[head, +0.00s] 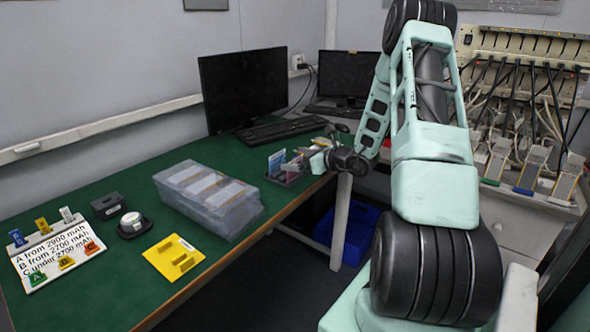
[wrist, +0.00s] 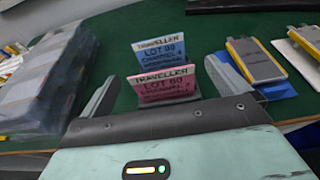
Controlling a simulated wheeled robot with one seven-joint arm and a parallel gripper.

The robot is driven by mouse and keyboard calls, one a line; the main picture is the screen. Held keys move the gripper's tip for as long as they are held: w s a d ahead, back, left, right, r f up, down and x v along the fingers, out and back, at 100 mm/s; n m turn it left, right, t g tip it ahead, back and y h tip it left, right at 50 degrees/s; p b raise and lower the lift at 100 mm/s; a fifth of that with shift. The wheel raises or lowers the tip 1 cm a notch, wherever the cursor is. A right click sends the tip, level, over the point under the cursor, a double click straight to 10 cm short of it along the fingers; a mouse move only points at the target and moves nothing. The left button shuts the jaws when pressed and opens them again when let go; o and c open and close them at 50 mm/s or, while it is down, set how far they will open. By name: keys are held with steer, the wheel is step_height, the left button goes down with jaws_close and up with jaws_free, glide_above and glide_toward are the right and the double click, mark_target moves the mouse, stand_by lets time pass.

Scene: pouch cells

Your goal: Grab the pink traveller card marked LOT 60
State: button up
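The pink traveller card (wrist: 166,86) stands upright in the wrist view, its print blurred but looking like LOT 60. It also shows small in the head view (head: 292,168). A blue traveller card (wrist: 162,54) stands just behind it; it shows in the head view too (head: 276,161). My gripper (wrist: 162,78) is open, one finger to the left and one to the right of the pink card, with gaps on both sides. In the head view my gripper (head: 318,161) is at the right of the cards.
A dark holder (head: 284,179) sits under the cards on the green table (head: 130,265). Stacked clear trays (head: 212,197) stand close on the left. In the wrist view, pouch cells (wrist: 255,61) lie on the right, one on a blue base. A keyboard (head: 280,129) lies behind.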

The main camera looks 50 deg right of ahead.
steer(key=c, duration=0.9)
steer(key=shift+c, duration=0.2)
